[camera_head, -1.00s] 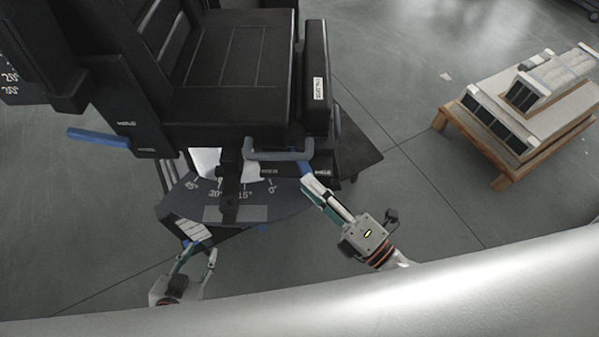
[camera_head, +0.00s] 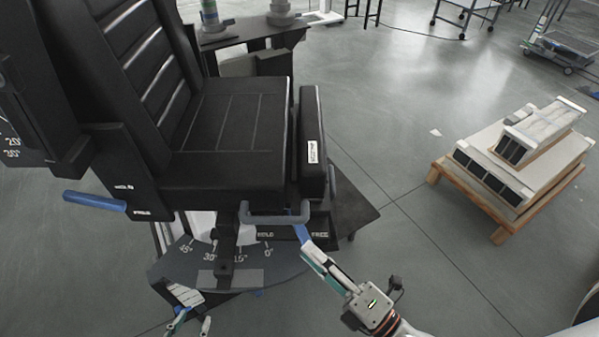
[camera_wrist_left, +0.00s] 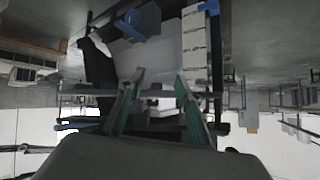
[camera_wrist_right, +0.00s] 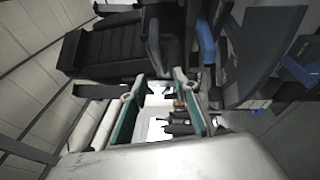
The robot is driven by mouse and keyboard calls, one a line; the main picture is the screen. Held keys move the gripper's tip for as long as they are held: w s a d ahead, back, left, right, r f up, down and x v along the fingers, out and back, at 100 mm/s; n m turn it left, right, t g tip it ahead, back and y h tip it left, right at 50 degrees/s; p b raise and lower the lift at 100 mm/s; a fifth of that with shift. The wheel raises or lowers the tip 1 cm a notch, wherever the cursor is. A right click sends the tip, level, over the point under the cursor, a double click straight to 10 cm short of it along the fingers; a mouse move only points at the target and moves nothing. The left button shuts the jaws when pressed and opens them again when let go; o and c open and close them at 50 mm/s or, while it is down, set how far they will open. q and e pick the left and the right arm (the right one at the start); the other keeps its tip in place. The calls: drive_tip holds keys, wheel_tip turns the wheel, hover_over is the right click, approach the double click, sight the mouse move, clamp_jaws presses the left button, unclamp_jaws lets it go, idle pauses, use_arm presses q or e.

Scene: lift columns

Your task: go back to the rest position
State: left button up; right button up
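The black chair (camera_head: 231,130) stands left of centre in the head view, with a grey bar handle (camera_head: 275,219) at its front edge. Below it is a dark angle scale plate (camera_head: 190,262). A blue lever (camera_head: 302,234) shows beside the labels HOLD and FREE. My right gripper (camera_head: 312,250) is close to this lever; I cannot tell whether they touch. Its fingers are apart and empty in the right wrist view (camera_wrist_right: 160,77). My left gripper (camera_head: 188,316) is at the bottom edge, just below the white striped block (camera_head: 185,294). It is open and empty in the left wrist view (camera_wrist_left: 159,76).
Another blue handle (camera_head: 95,201) sticks out at the chair's left. A low wooden pallet (camera_head: 470,190) with pale boxed units stands at the right. A dark table (camera_head: 235,38) is behind the chair. The floor between chair and pallet is clear.

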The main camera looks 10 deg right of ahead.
drive_tip(key=shift+w, duration=0.1)
